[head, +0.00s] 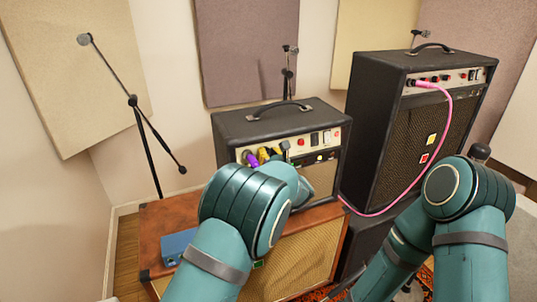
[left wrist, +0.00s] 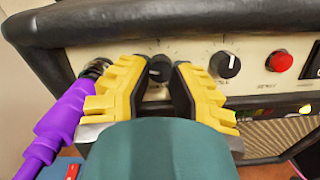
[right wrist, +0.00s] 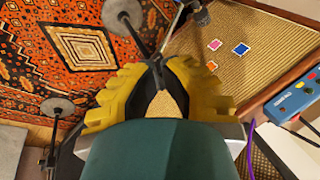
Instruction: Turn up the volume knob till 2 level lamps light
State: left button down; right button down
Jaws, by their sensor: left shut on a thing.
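The small black amp (head: 280,115) stands on a brown cabinet. Its cream control panel (left wrist: 190,55) fills the left wrist view. My left gripper (left wrist: 160,70) has its yellow fingers on either side of a dark round knob (left wrist: 159,66) and is shut on it. The fingers and wrist hide part of the panel, and I cannot read this knob's label. A second black knob (left wrist: 225,64) with a white pointer line sits to its right. Small lamps (left wrist: 268,113) show low on the panel; how many glow is unclear.
A purple plug (left wrist: 60,125) sits in the panel just left of my left fingers. A red lamp (left wrist: 280,61) is at the right. A tall amp (head: 430,120) with a pink cable (head: 448,110) stands right. A blue pedal box (head: 178,246) lies on the brown cabinet (head: 165,215).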

pick_arm(q)
jog(key=shift+a+m+h, duration=0.1)
jog(key=shift+m+h, duration=0.2)
jog(key=shift+m, duration=0.3)
jog(key=shift+r, duration=0.1)
jog(key=c, duration=1.1)
grip_release()
jog(key=shift+w, duration=0.1)
jog(key=v, duration=1.2)
